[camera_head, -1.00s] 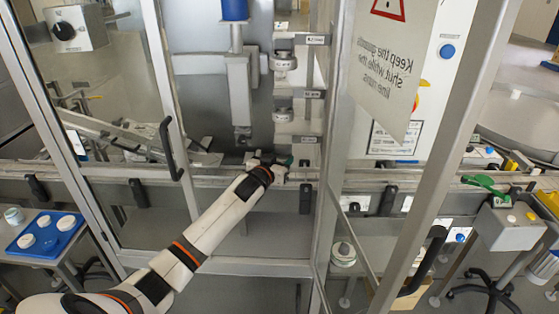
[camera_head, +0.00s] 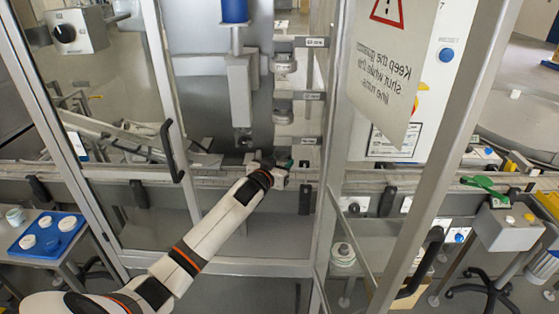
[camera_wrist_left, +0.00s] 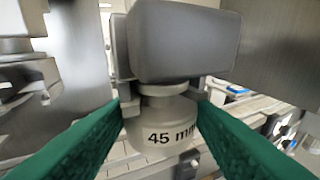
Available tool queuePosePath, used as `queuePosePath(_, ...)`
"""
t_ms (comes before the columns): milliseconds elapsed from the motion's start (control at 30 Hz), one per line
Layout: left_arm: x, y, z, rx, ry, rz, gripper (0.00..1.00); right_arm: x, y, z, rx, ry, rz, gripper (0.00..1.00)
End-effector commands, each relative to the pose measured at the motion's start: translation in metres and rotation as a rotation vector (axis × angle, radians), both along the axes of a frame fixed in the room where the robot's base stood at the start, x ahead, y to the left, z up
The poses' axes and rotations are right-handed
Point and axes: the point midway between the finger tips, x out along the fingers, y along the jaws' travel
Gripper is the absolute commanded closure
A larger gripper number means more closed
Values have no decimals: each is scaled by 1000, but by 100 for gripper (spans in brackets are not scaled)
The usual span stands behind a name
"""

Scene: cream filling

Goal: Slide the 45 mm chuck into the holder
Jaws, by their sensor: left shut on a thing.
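The 45 mm chuck (camera_wrist_left: 165,128) is a pale grey round body with "45 mm" printed on it and a narrower neck above. In the left wrist view my left gripper (camera_wrist_left: 163,108) has its green fingers on both sides of it. A dark grey rounded block (camera_wrist_left: 182,46) stands over the neck and hides what is above; I cannot tell whether it touches the chuck. In the head view the left gripper (camera_head: 281,164) is low at the labelled holder rack (camera_head: 308,140), beside its lowest place. The chuck is too small to make out there. My right gripper is not in view.
Other round parts hang in the rack above (camera_head: 284,66). A grey column with a blue cylinder (camera_head: 235,10) stands to the left. My arm reaches through the guard opening, between frame posts (camera_head: 325,200) and a glazed door (camera_head: 120,130). A conveyor rail (camera_head: 220,180) runs below.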

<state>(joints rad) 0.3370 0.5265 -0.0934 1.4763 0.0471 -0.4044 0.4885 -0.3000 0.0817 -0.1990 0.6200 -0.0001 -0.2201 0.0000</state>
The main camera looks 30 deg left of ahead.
Motion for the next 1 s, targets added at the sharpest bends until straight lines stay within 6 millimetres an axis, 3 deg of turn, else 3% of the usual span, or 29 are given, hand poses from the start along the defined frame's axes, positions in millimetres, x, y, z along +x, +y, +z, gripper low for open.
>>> queuePosePath(1000, -44, -27, 2, 0, -1, 0, 75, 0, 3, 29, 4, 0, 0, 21)
